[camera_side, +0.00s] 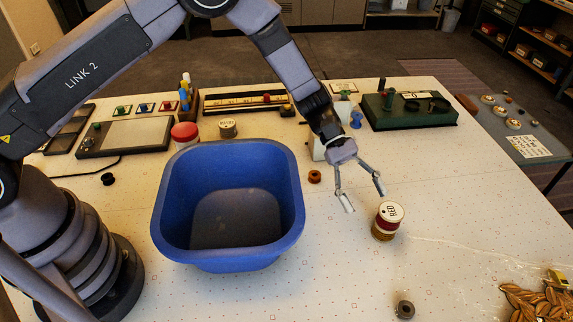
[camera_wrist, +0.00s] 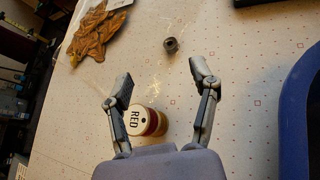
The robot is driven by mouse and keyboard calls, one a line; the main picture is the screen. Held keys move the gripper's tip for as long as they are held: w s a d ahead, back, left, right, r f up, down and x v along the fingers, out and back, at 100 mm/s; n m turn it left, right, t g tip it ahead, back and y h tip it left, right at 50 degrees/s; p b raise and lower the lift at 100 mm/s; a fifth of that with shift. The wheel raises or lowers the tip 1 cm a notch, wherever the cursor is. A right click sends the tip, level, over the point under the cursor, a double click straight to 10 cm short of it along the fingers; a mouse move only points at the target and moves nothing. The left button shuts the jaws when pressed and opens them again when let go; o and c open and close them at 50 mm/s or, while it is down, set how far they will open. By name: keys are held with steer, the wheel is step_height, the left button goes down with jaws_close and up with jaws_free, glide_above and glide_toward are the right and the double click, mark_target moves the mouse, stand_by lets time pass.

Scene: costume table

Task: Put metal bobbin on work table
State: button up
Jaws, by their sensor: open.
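A small dark grey metal bobbin (camera_side: 405,310) lies on the white speckled work table (camera_side: 330,285) near its front edge. It also shows in the wrist view (camera_wrist: 171,45), ahead of my fingers. My gripper (camera_side: 362,203) is open and empty above the table, up and to the left of the bobbin. In the wrist view the fingers of my gripper (camera_wrist: 162,80) are spread wide, with nothing between the tips. A stack of spools with a label reading RED (camera_side: 389,220) stands just right of my gripper, below the fingers.
A large blue bin (camera_side: 175,240) stands left of my gripper. Brown leaf-like pieces (camera_side: 540,302) lie at the front right. A small brown bobbin (camera_side: 314,176) and a black one (camera_side: 107,179) lie farther back. A green device (camera_side: 410,112) stands behind.

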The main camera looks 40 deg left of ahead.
steer(key=s+a+r+m+t+y, duration=0.2)
steer(key=s+a+r+m, duration=0.1)
steer(key=a+r, duration=0.7)
steer(key=s+a+r+m+t+y, duration=0.2)
steer(key=s+a+r+m, duration=0.15)
steer(key=a+r, duration=0.55)
steer(key=s+a+r+m+t+y, duration=0.2)
steer(key=s+a+r+t+y, duration=0.1)
steer(key=s+a, duration=0.5)
steer(key=s+a+r+m+t+y, duration=0.2)
steer(key=s+a+r+t+y, duration=0.1)
steer(key=s+a, duration=0.5)
steer(key=shift+s+r+y, duration=0.45)
steer(key=shift+s+y, duration=0.05)
steer(key=shift+s, duration=0.2)
